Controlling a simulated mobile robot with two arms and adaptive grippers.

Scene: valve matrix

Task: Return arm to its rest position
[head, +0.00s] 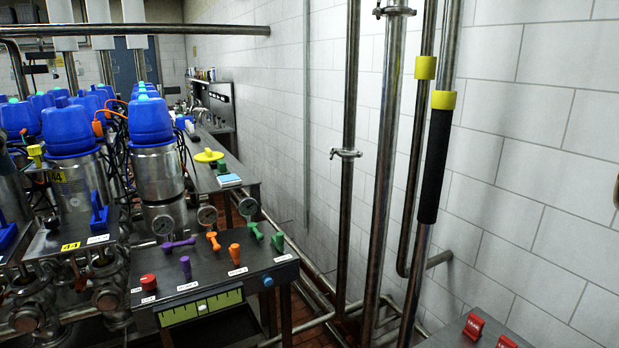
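Neither of my grippers shows in the head view, and I cannot see what they hold or touch. The valve matrix stands at the left, with steel valve bodies (158,172) under blue caps (150,121). A dark control table (215,268) stands in front of it. It bears an orange handle (234,254), an upright purple handle (185,267), a green handle (277,241) and a red knob (148,282). A purple lever (178,243) lies flat below the gauges.
Vertical steel pipes (383,170) run along the white tiled wall (540,180); one has a black sleeve (434,165) and yellow collar. A grey surface with red switches (473,327) is at bottom right. A farther bench holds a yellow disc (209,156).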

